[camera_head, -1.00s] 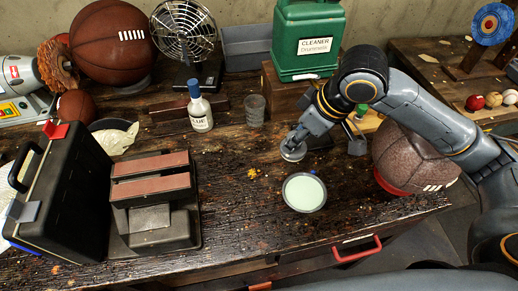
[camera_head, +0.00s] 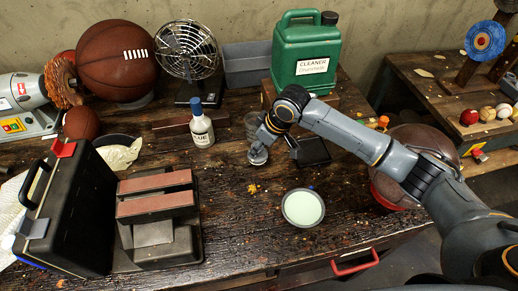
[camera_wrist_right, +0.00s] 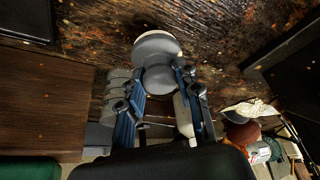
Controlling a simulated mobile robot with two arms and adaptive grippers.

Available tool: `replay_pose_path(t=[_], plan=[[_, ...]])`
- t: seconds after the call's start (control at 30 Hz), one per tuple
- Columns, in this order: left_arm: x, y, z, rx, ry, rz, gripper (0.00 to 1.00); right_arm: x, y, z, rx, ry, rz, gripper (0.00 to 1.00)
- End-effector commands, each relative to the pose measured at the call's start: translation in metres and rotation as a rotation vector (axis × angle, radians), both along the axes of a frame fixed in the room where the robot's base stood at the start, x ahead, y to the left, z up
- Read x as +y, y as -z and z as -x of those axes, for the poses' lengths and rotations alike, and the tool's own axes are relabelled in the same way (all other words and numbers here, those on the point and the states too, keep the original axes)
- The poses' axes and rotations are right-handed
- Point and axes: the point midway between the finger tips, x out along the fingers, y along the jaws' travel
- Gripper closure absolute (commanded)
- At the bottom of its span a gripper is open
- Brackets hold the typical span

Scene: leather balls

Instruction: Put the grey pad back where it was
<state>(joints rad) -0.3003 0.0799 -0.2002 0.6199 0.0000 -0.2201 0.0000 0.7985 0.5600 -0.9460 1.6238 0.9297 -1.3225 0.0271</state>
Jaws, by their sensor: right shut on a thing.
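The grey pad (camera_head: 258,156), a small round disc, is in my right gripper (camera_head: 264,137), with the fingers shut on its upper part. In the right wrist view the pad (camera_wrist_right: 157,43) is seen between the fingertips (camera_wrist_right: 158,80), over the dark wooden table. Whether it touches the table is hard to tell. A round dish (camera_head: 303,208) with pale green contents stands in front and to the right of the pad. My left gripper is not in view.
A black box (camera_head: 313,152) lies right of the gripper. The green cleaner can (camera_head: 300,55) is behind.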

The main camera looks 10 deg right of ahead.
Motion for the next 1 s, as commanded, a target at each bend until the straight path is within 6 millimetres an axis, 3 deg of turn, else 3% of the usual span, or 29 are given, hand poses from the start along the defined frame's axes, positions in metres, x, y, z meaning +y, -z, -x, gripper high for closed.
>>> replay_pose_path(t=[0.17,0.53,0.57,0.67,1.0], plan=[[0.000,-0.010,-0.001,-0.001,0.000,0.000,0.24,-0.001,0.019,0.001,0.002,0.001,0.002,0.92],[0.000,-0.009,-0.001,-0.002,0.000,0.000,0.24,0.000,0.024,0.001,0.001,0.001,0.000,0.92],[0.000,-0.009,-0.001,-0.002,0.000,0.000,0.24,-0.001,0.024,0.001,0.001,0.000,0.001,0.63],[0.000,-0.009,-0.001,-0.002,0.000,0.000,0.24,-0.001,0.024,0.001,0.001,0.000,0.001,0.44],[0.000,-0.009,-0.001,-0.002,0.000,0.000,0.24,-0.001,0.021,0.001,0.000,0.000,0.001,0.44]])
